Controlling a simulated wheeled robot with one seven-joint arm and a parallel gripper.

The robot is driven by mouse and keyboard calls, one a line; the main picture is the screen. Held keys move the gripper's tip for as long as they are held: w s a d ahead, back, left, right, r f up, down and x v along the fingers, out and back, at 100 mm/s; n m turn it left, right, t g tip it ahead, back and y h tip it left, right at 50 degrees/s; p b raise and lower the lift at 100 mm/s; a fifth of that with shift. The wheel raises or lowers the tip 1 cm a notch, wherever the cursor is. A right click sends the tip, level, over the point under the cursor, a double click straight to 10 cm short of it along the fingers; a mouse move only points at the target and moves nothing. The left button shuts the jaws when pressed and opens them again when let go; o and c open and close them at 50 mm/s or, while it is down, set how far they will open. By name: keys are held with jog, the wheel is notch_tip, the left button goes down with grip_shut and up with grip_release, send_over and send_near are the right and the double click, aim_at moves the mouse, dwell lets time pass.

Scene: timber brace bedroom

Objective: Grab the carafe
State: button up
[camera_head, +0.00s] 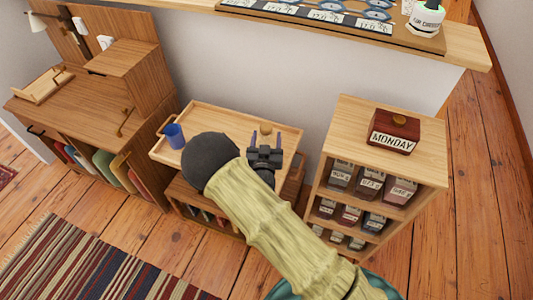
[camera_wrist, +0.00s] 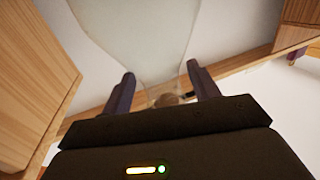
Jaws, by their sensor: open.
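The carafe (camera_wrist: 140,45) appears in the wrist view as a large, clear glass shape that narrows toward a round tan stopper (camera_wrist: 168,99). The narrow end and stopper show between the two fingers of my gripper (camera_wrist: 160,85), which is open. I cannot tell whether either finger touches the glass. In the head view my gripper (camera_head: 265,154) is over the right part of a light wooden tray table (camera_head: 222,115). A small tan top (camera_head: 266,129), likely the stopper, shows just beyond the fingertips. The clear body is hard to make out there, partly hidden by my gripper.
A blue cup (camera_head: 174,136) stands at the left of the tray table. A wooden desk (camera_head: 90,95) is at left, and a wall ledge (camera_head: 465,50) runs behind.

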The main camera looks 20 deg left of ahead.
jog(key=shift+w+a, duration=0.2)
jog(key=shift+w, duration=0.05)
jog(key=shift+s, duration=0.15)
jog(key=shift+d, duration=0.1)
grip_shut()
jog(key=shift+r, duration=0.1)
